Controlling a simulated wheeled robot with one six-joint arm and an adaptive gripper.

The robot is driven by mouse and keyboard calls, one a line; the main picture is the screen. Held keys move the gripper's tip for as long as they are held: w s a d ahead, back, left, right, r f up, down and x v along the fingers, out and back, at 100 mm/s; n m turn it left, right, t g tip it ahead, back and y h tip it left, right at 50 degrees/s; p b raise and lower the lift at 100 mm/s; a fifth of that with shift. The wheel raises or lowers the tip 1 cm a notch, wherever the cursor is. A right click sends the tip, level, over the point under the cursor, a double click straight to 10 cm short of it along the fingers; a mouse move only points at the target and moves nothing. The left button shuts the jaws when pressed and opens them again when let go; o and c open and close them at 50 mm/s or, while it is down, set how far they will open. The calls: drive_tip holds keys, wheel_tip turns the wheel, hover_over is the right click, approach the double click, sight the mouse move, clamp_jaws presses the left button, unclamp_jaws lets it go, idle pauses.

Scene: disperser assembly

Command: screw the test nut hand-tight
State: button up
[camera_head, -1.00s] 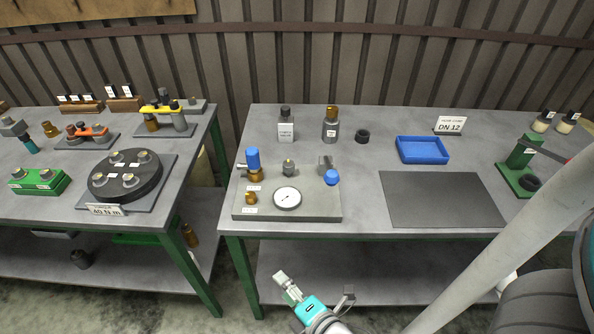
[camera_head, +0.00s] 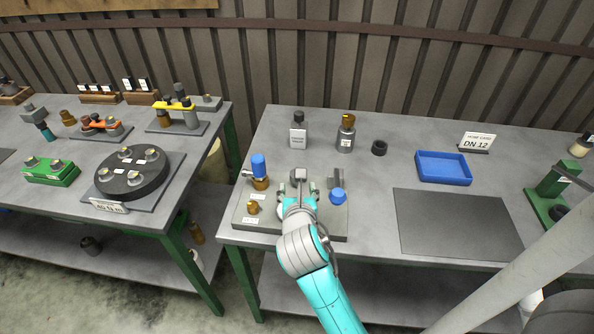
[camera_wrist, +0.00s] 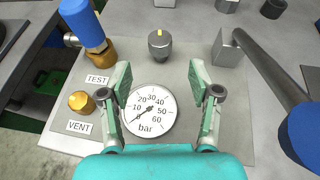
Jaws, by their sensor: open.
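A test block (camera_wrist: 225,140) with a pressure gauge (camera_wrist: 150,111) lies on the right bench. In the wrist view, the TEST label (camera_wrist: 96,79) sits beside a brass hex fitting (camera_wrist: 101,54) under a blue-capped part (camera_wrist: 83,25). A brass knob (camera_wrist: 82,102) stands by the VENT label. A steel knob (camera_wrist: 160,43) with a yellow mark stands behind the gauge. Which one is the test nut, I cannot tell for sure. My gripper (camera_wrist: 160,78) is open and empty, its fingers either side of the gauge, short of the steel knob. In the head view my gripper (camera_head: 298,182) covers the gauge.
A steel block with a lever and blue ball (camera_head: 337,196) stands right of my gripper. Behind are two bottles (camera_head: 298,135) and a dark ring (camera_head: 379,148). A blue tray (camera_head: 443,167) and a dark mat (camera_head: 455,224) lie to the right. A gap separates the left bench.

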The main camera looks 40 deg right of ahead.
drive_tip(key=x, duration=1)
drive_tip(key=shift+w+d, duration=0.1)
drive_tip(key=c, duration=1.2)
